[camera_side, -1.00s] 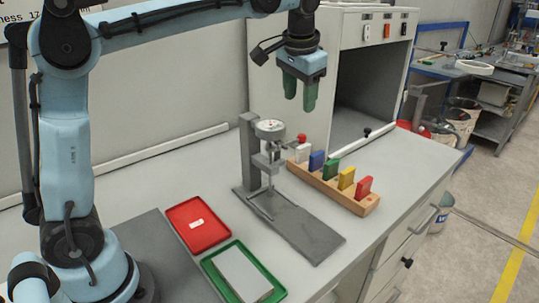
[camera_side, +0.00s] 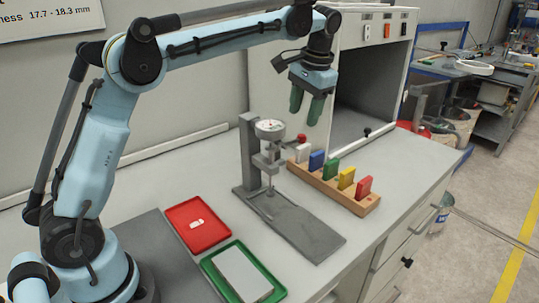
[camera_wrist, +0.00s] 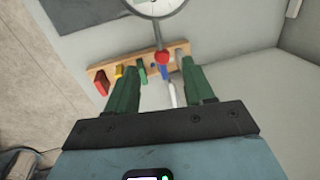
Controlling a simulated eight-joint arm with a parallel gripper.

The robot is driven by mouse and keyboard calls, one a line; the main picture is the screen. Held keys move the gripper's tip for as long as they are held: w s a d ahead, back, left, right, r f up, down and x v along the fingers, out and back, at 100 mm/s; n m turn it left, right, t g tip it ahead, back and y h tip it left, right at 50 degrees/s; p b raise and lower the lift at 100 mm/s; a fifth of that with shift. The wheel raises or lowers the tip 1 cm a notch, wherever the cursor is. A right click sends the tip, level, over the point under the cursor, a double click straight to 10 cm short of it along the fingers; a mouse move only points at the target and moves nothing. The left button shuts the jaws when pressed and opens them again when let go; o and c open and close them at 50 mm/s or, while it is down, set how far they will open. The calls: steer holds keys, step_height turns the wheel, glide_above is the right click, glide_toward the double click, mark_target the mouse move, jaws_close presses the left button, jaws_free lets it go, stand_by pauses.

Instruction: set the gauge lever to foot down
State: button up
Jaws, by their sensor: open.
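The thickness gauge is a grey stand (camera_side: 249,150) on a flat base plate, with a round white dial (camera_side: 270,128) on top. Its lever ends in a red knob (camera_side: 301,138) and sticks out to the right in the side view. The gauge foot (camera_side: 270,191) sits low over the base plate; whether it touches is too small to tell. My gripper (camera_side: 305,114) is open and empty, above the red knob and apart from it. In the wrist view, the red knob (camera_wrist: 163,57) shows between the open fingers of my gripper (camera_wrist: 160,74), with the dial (camera_wrist: 154,5) beyond.
A wooden rack (camera_side: 320,185) with white, blue, green, yellow and red blocks stands right of the gauge. A red tray (camera_side: 183,211) and a green tray (camera_side: 215,273) with a grey slab (camera_side: 243,274) lie in front. An open cabinet (camera_side: 362,100) stands behind.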

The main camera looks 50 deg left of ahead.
mark_target(298, 139)
steer(key=f, duration=0.3)
steer(key=a+f, duration=0.1)
steer(key=f, duration=0.3)
steer(key=shift+a+f, duration=0.1)
steer(key=shift+a, duration=0.1)
jaws_close()
